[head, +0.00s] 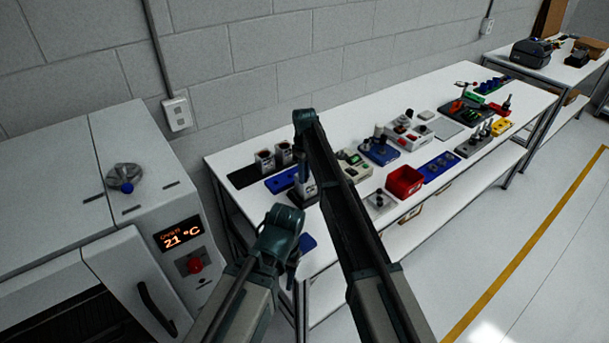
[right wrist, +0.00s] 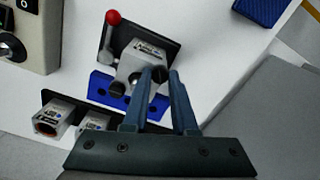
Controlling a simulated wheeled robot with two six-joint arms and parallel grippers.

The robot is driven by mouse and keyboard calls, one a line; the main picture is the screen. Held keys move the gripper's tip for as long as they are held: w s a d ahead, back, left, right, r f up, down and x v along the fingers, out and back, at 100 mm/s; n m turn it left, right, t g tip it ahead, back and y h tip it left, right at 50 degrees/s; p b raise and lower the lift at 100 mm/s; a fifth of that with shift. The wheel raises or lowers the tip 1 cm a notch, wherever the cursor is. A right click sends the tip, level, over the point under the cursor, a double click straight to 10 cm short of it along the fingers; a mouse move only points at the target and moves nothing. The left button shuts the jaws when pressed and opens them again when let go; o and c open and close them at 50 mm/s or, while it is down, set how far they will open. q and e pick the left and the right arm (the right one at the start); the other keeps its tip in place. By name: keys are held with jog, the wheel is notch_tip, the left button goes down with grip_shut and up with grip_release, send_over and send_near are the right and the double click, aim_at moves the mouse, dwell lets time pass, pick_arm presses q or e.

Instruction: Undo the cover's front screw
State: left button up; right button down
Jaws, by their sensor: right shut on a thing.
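The servo encoder unit (right wrist: 138,66), a pale block with a printed label, sits on a dark base on the table; it also shows in the head view (head: 310,188). In the head view my right gripper (head: 302,172) points down at the unit. My left gripper (head: 292,270) hangs near the table's front edge; its jaws are unclear.
A red-knobbed lever (right wrist: 113,18) stands beside the unit. A blue rack (head: 282,181) and two pale units (head: 265,159) on a dark mat (head: 243,176) are close by. A red bin (head: 404,181) and several devices fill the table rightward. An oven (head: 150,240) stands left.

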jog(key=c, duration=0.7)
grip_release()
